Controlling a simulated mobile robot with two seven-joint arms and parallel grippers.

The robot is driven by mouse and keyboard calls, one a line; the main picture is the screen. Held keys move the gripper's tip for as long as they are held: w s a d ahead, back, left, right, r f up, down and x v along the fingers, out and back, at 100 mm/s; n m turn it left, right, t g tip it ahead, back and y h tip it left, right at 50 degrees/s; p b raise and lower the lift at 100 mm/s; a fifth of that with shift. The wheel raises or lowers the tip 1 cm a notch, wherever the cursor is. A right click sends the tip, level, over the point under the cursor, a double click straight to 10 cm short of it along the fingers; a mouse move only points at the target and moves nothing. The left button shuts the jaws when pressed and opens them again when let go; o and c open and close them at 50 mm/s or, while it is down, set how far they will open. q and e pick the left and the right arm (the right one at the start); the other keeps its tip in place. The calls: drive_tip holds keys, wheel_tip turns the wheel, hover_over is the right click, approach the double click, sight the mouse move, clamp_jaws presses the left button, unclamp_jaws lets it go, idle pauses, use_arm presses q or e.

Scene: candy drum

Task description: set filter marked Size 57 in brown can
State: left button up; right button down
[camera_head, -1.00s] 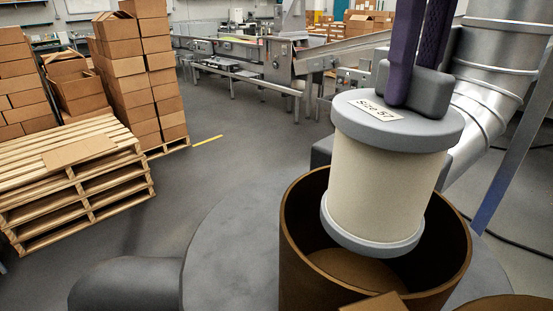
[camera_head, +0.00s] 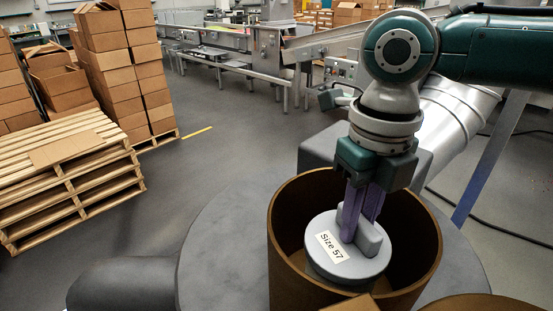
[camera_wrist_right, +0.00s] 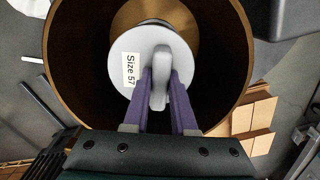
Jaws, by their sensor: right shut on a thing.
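The filter (camera_head: 325,262) has a grey cap with a raised grey handle and a white label reading "Size 57". It is inside the brown can (camera_head: 284,250), with its cap below the can's rim. My right gripper (camera_head: 360,225) reaches down into the can, its purple fingers shut on the filter's handle. The right wrist view shows the filter cap (camera_wrist_right: 128,90) within the round can (camera_wrist_right: 68,60), nearer one side of the wall, and the fingers on either side of the handle (camera_wrist_right: 160,80). The filter's lower end is hidden. My left gripper is not in view.
The can stands on a grey round surface (camera_head: 225,250). A silver duct (camera_head: 455,120) and a blue post (camera_head: 490,165) are behind on the right. Wooden pallets (camera_head: 70,190) and stacked cardboard boxes (camera_head: 130,70) stand at left. A brown flap (camera_head: 352,304) is at the front.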

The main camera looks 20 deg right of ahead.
drive_tip(key=shift+f, duration=0.15)
drive_tip(key=c, duration=0.7)
unclamp_jaws()
drive_tip(key=shift+r, duration=0.55)
wheel_tip(320, 180, up, 11)
drive_tip(key=b, duration=0.4)
drive_tip(key=shift+r, duration=0.15)
